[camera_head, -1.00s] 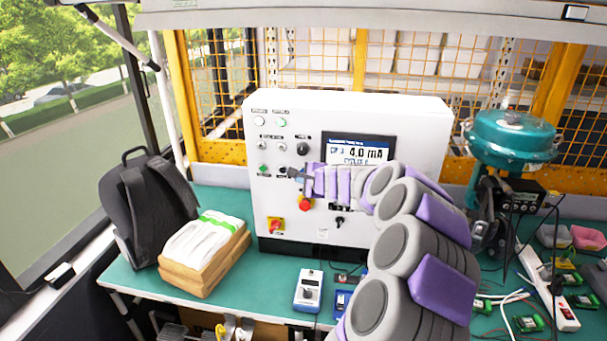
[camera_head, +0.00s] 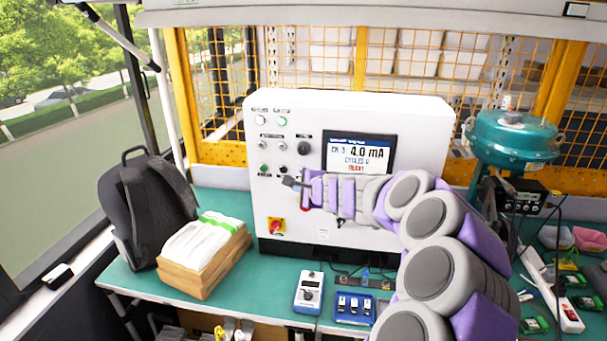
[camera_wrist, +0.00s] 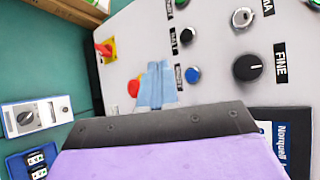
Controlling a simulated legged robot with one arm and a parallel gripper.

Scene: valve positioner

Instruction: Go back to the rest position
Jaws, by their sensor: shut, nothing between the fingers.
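My gripper (camera_head: 290,182) is in front of the lower left of the white control panel (camera_head: 415,122), beside its buttons. In the wrist view the gripper's two blue-grey fingertips (camera_wrist: 156,84) are together with nothing between them. They overlap the panel near a red button (camera_wrist: 133,88) in that view; I cannot tell whether they touch it. My purple and grey arm reaches in from the lower right and hides part of the panel's lower right. The panel's screen (camera_head: 358,153) reads 4.0 mA.
A teal valve actuator (camera_head: 512,140), boards and cables crowd the right. A yellow mesh fence (camera_head: 360,60) stands behind.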

